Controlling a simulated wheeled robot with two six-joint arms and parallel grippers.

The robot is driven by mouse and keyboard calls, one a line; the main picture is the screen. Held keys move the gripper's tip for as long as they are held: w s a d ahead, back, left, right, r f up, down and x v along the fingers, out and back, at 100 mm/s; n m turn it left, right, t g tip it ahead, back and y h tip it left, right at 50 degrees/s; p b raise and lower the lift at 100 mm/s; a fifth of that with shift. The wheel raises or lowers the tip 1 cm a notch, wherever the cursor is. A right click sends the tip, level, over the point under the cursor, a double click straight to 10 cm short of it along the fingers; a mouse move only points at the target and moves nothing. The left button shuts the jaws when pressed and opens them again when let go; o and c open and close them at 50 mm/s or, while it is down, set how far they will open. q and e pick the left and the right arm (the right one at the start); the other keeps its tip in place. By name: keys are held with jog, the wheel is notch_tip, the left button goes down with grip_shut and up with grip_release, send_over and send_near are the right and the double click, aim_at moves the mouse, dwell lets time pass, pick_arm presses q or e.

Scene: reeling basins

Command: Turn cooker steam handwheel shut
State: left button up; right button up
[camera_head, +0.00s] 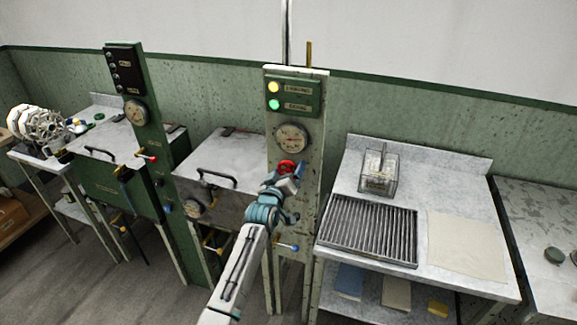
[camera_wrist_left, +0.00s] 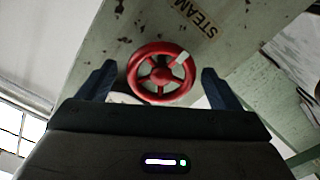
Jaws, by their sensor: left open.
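The red steam handwheel (camera_head: 287,167) is on the grey-green post (camera_head: 310,185) below a round gauge (camera_head: 291,138). In the left wrist view the handwheel (camera_wrist_left: 160,73) shows its spokes and a white mark on its upper right rim, with a "STEAM" label (camera_wrist_left: 196,18) on the post above. My left gripper (camera_head: 289,176) is in front of the wheel. In the left wrist view its two dark fingers (camera_wrist_left: 160,82) are open, one on each side of the wheel, with gaps between them and the rim. My right gripper is in neither view.
A panel with a lit yellow lamp (camera_head: 273,87) and a lit green lamp (camera_head: 274,104) tops the post. A steel basin with a dark handle (camera_head: 217,179) stands left of it. A bench with a slatted rack (camera_head: 368,229) and a clear box (camera_head: 379,172) stands to the right.

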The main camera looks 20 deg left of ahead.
pick_arm(q)
jog(key=shift+w, duration=0.6)
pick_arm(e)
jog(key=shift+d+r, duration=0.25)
pick_arm(q)
jog(key=c, duration=0.8)
jog(key=shift+c, duration=1)
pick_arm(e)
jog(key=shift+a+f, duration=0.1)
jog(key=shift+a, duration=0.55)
pick_arm(q)
jog(key=shift+f, duration=0.1)
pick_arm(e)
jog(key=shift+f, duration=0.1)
